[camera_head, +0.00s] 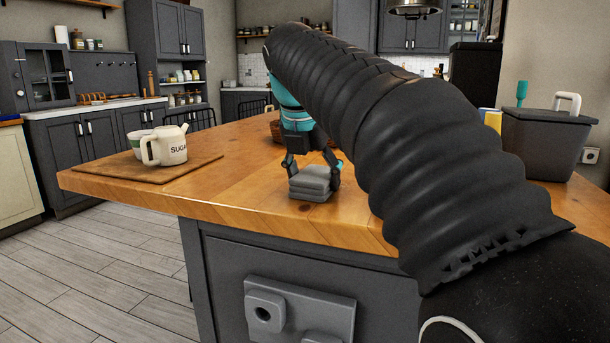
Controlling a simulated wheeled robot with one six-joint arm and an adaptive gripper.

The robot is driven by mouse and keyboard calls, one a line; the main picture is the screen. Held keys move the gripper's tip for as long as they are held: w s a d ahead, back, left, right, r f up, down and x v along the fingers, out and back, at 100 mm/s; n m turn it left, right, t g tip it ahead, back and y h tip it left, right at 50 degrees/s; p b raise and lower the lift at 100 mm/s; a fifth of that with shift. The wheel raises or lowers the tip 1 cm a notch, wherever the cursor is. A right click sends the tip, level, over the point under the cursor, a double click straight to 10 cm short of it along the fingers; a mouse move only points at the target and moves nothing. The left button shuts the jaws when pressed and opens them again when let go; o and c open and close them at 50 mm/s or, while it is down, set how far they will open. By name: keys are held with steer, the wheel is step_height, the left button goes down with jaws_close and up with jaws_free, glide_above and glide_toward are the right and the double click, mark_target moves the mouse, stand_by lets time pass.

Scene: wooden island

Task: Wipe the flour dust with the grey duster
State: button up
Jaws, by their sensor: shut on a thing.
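The grey duster (312,184) is a stacked, ridged grey block low over the wooden island top (240,165), near its front edge. I cannot tell whether it touches the wood. My gripper (312,172) points down from the teal wrist, with its fingers on either side of the duster, shut on it. No flour dust can be made out on the visible wood. My black ribbed arm crosses the view and hides much of the island's middle and right.
A dark grey bin with a white handle (545,140) stands at the right. A wicker basket (275,128) is behind my wrist. Wood left of the duster is clear.

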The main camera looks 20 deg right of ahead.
mark_target(323, 170)
steer(key=shift+s+d, duration=0.25)
steer(key=shift+d, duration=0.1)
steer(key=shift+w+d+r+p, duration=0.1)
steer(key=shift+w+d+p, duration=0.65)
steer(key=shift+w+p, duration=0.25)
steer(key=shift+w+d, duration=0.2)
steer(key=shift+w, duration=0.15)
steer(key=shift+w+d, duration=0.6)
steer(key=shift+w, duration=0.3)
steer(key=shift+w+d, duration=0.6)
steer(key=shift+w, duration=0.25)
